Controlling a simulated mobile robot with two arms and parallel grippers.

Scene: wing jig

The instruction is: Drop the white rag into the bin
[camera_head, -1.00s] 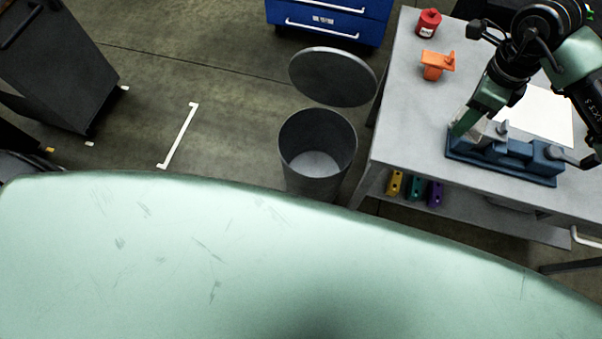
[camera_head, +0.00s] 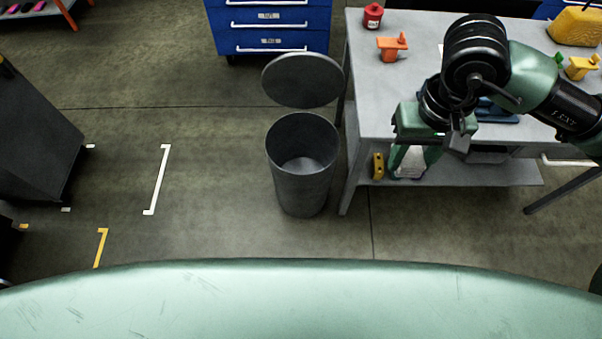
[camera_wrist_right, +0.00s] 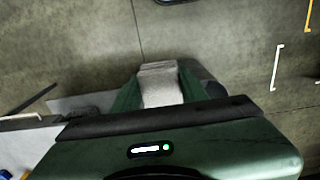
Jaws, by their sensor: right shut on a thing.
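The bin (camera_head: 300,185) is a dark grey open cylinder on the floor, left of the workbench, with its round lid (camera_head: 303,80) raised behind it. It looks empty inside. My right gripper (camera_head: 408,168) is in front of the bench's near edge, to the right of the bin and apart from it. It is shut on the white rag (camera_head: 410,163), which shows between the green fingers. The rag also shows in the right wrist view (camera_wrist_right: 160,85) as a pale folded strip between the fingertips. My left gripper is not in view.
The workbench (camera_head: 375,110) carries a red can (camera_head: 373,15), an orange part (camera_head: 391,46) and yellow items. A yellow thing (camera_head: 377,166) sits on its lower shelf. A blue drawer cabinet (camera_head: 270,30) stands behind the bin. The floor left of the bin is clear.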

